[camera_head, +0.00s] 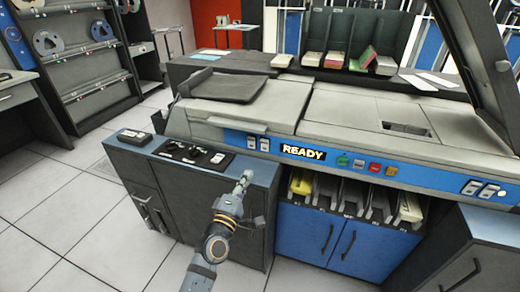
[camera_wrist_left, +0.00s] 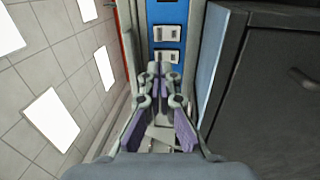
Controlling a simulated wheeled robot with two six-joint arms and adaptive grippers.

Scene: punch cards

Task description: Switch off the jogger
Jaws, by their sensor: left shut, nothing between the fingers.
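My left gripper (camera_head: 246,178) is shut and empty, near the right end of the top of a low dark cabinet (camera_head: 235,185). In the left wrist view its closed fingers (camera_wrist_left: 160,70) point toward a blue panel with a pair of pale switches (camera_wrist_left: 167,45); I cannot tell whether they touch it. In the head view a pair of switches (camera_head: 257,144) sits on the machine's blue front strip, just above the gripper. A black unit with controls (camera_head: 192,153) and a small box (camera_head: 134,137) lie on the cabinet top. I cannot tell which of these is the jogger. My right gripper is not seen.
The large grey machine (camera_head: 340,120) has a lit READY sign (camera_head: 303,152) and coloured buttons (camera_head: 375,168). Below it are card pockets (camera_head: 350,193) and blue cupboard doors (camera_head: 345,240). A dark cabinet (camera_head: 480,245) stands at lower right. The tiled floor (camera_head: 60,200) at left is clear.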

